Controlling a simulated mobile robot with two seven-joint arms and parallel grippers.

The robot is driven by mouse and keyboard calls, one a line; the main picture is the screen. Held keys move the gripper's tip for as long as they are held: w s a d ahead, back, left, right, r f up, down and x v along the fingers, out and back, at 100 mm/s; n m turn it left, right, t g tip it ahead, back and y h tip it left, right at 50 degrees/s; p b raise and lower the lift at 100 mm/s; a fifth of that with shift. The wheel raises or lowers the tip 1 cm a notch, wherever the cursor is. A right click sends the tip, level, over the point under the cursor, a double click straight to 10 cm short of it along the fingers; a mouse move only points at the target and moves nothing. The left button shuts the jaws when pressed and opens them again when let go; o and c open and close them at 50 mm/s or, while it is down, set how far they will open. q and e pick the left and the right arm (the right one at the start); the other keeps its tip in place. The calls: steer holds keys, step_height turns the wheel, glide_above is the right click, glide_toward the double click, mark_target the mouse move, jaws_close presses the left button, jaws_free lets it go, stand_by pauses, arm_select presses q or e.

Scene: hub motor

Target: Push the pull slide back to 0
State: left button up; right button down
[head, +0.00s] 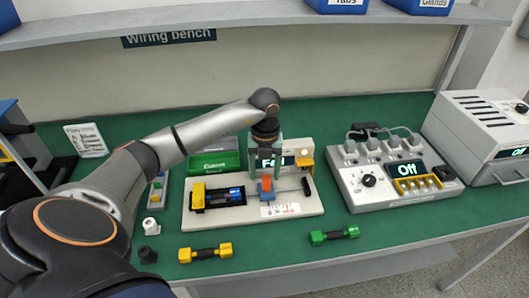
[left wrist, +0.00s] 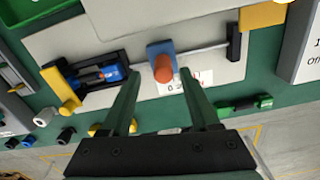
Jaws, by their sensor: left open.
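The pull slide is a blue block with an orange-red knob (head: 266,184) on a thin rod, on a pale baseplate (head: 230,210). A white scale card (head: 281,209) with red marks lies just in front of it. In the left wrist view the orange knob (left wrist: 164,69) shows between my two fingertips, with the blue block behind it. My left gripper (head: 266,174) is open, pointing down at the slide and partly covering it in the head view. I cannot tell whether a finger touches the knob. The scale reading is too small to read. My right gripper is not in view.
A black crossbar handle (left wrist: 234,42) ends the rod. Left of the slide sits a yellow and blue part in a black holder (head: 222,197). A green box (head: 213,163) stands behind. Yellow (head: 205,252) and green (head: 334,235) handles lie in front. A switch box (head: 380,180) stands right.

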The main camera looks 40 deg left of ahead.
mark_target(264, 177)
arm_select(q)
step_height(264, 177, up, 10)
steer(key=shift+f, duration=0.2)
steer(key=shift+s+f, duration=0.1)
stand_by(0.5)
